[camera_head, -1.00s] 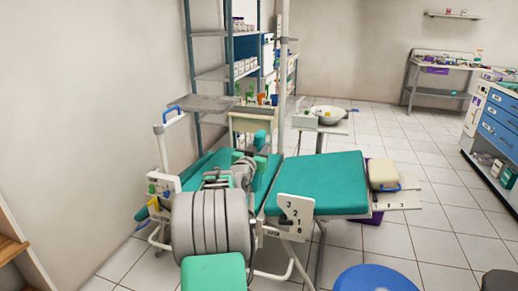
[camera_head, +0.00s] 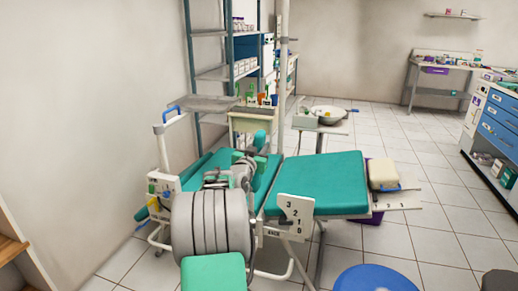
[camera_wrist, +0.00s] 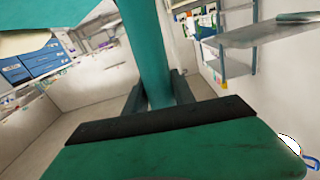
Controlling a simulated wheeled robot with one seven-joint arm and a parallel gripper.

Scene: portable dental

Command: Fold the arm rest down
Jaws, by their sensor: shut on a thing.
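The arm rest is a teal padded bar (camera_wrist: 150,45). In the wrist view it rises between the two dark fingers of my gripper (camera_wrist: 157,82), which are shut on it. In the head view a teal raised part (camera_head: 267,174), which looks like the same arm rest, stands tilted beside the chair's backrest. The dental chair has a teal seat (camera_head: 325,180) stretching to the right. In the head view my grey arm hides much of the backrest, and the fingers' contact with the bar is too small to make out.
A grey tray (camera_head: 203,103) on a post stands left of the chair. A white bowl (camera_head: 327,112) stands behind it. A white panel marked with numbers (camera_head: 297,215) is at the chair's near side. A blue stool (camera_head: 376,280) is in front. Tiled floor to the right is clear.

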